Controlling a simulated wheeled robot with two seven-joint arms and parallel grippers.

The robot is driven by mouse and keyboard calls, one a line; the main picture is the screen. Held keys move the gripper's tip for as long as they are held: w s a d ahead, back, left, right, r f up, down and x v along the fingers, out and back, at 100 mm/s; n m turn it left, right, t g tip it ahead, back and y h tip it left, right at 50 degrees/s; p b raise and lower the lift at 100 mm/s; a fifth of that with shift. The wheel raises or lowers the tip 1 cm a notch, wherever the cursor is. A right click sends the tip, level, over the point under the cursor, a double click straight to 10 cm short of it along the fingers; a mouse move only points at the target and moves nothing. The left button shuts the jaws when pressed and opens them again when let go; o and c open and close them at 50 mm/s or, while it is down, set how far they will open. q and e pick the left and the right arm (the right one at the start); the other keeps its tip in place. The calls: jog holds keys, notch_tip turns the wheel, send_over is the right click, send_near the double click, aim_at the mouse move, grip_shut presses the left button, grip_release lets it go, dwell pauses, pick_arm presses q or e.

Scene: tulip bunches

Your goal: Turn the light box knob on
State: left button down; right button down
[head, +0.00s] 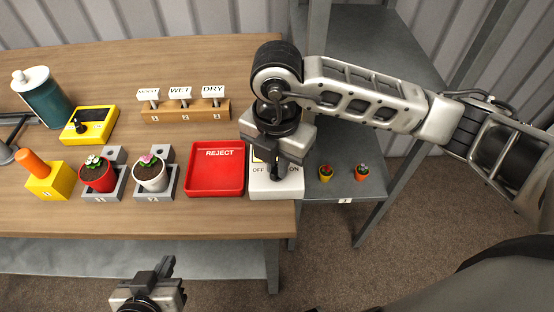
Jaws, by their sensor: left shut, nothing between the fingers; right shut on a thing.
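The light box (262,190) is a white box at the right end of the wooden table, with OFF and ON lettering on its top. My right gripper (274,176) points down over it and is shut on the knob, which is mostly hidden behind the fingers. The gripper sits between the OFF and ON labels; the knob's exact angle cannot be told. My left gripper (166,268) is shut and empty, low in front of the table's front edge.
A red REJECT tray (216,168) stands just left of the light box. Two potted plants in grey holders (168,185), a yellow device (90,124), a green bottle (44,98) and a sign rack (186,110) stand further left. A grey shelf (345,165) with two small pots is at right.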

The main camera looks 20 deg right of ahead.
jog(key=shift+w+r, duration=0.1)
jog(key=c, duration=1.5)
grip_release()
notch_tip(320, 180, up, 16)
jog(key=shift+f+p, duration=0.1)
jog(key=shift+p, duration=0.35)
